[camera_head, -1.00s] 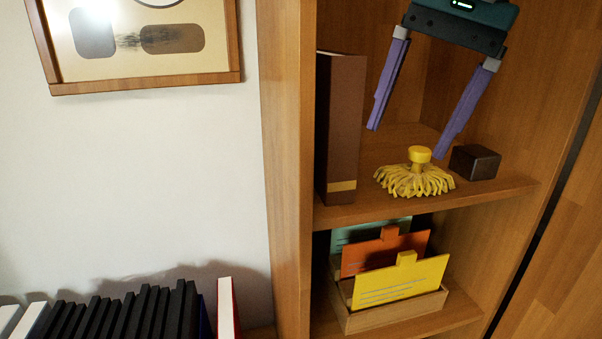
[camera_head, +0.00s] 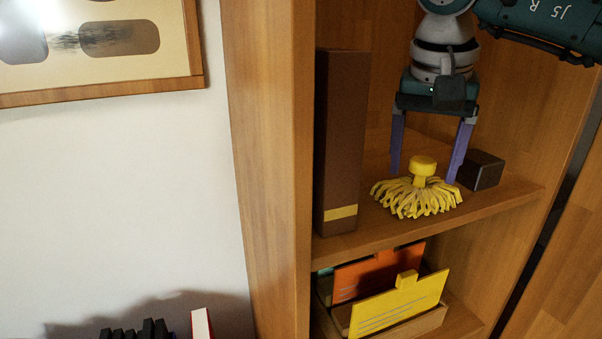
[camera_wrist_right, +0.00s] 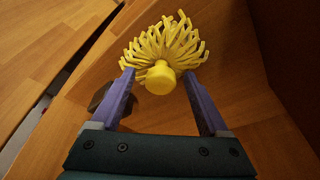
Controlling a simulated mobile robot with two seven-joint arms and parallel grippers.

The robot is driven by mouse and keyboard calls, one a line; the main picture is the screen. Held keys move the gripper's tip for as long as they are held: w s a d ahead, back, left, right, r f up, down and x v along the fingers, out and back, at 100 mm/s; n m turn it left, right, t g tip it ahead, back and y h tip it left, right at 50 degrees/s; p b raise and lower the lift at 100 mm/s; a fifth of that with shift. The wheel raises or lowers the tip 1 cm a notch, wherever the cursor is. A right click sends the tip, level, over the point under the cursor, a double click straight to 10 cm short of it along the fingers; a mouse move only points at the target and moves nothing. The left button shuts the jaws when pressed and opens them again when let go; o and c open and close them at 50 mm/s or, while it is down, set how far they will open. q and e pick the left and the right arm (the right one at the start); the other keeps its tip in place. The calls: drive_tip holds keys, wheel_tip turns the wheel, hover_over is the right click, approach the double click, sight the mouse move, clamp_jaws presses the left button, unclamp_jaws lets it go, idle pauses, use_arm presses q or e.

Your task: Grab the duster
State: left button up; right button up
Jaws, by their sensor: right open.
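The yellow duster (camera_head: 416,196) sits on the wooden shelf with its round knob handle upward and its strands spread below. In the right wrist view the duster (camera_wrist_right: 163,62) lies ahead, its knob between the fingertips. My right gripper (camera_head: 425,178) is open, its purple fingers pointing down, one on either side of the knob. In the right wrist view the gripper (camera_wrist_right: 158,76) shows gaps between both fingers and the knob. The left gripper is not in view.
A dark box (camera_head: 482,170) stands just right of the duster, close to one finger. A tall brown binder (camera_head: 341,140) stands to the left. The shelf (camera_head: 350,238) has a side wall at left. A yellow card (camera_head: 400,303) sits in a tray below.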

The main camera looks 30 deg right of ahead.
drive_tip(key=shift+w+f, duration=0.1)
drive_tip(key=shift+f, duration=0.3)
drive_tip(key=shift+c, duration=0.3)
clamp_jaws()
